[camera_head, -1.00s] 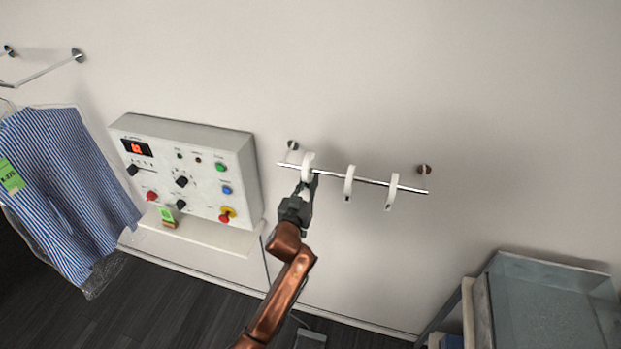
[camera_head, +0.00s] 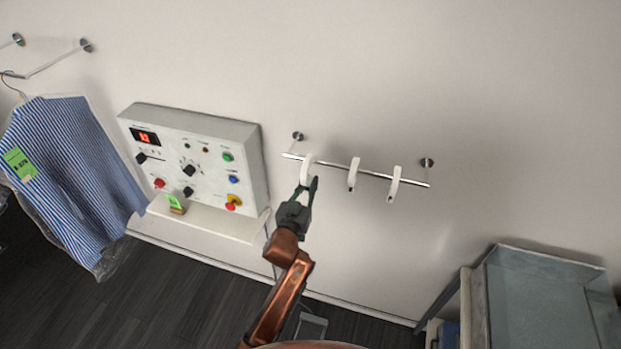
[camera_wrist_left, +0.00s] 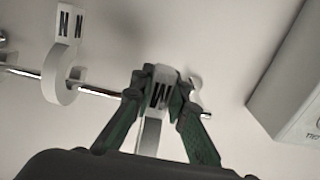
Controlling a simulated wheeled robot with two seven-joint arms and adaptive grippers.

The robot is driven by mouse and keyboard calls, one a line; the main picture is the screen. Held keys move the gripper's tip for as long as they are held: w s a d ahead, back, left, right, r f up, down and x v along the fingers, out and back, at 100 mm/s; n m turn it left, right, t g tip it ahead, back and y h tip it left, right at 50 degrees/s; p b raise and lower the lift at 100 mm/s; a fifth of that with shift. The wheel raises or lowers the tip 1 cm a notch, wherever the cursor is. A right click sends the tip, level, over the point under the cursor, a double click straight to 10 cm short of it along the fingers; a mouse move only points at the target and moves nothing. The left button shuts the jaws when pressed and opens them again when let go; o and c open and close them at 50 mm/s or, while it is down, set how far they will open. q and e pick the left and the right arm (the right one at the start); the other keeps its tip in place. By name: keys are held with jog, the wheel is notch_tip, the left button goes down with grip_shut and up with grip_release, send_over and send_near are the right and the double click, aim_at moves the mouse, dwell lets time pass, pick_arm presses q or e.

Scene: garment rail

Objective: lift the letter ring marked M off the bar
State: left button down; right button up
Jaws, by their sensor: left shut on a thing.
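The metal bar (camera_head: 335,170) is fixed to the wall and carries white letter rings. The leftmost ring (camera_head: 306,170) is near the bar's left end. My left gripper (camera_head: 307,185) is shut on its lower part, from below. In the left wrist view the gripper (camera_wrist_left: 160,85) pinches this ring (camera_wrist_left: 152,130). Its dark letter looks like an M or a W; the fingers partly cover it. The bar passes at the ring, but whether the ring still encloses it is hidden. My right gripper is not in view.
Two more rings, a middle one (camera_head: 353,174) and a right one (camera_head: 394,184), hang apart on the bar. A control box (camera_head: 195,155) is on the wall to the left, with a striped shirt (camera_head: 70,170) beyond. A glass-topped cabinet (camera_head: 545,300) stands lower right.

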pick_arm(q)
jog(key=shift+s+a, duration=0.1)
jog(key=shift+s, duration=0.15)
jog(key=shift+p+v, duration=0.75)
jog(key=shift+v, duration=0.45)
jog(key=shift+p+v, duration=0.85)
jog(key=shift+v, duration=1.15)
jog(key=p+v, duration=0.1)
jog(key=v, duration=2.7)
jog(key=shift+s+r, duration=0.2)
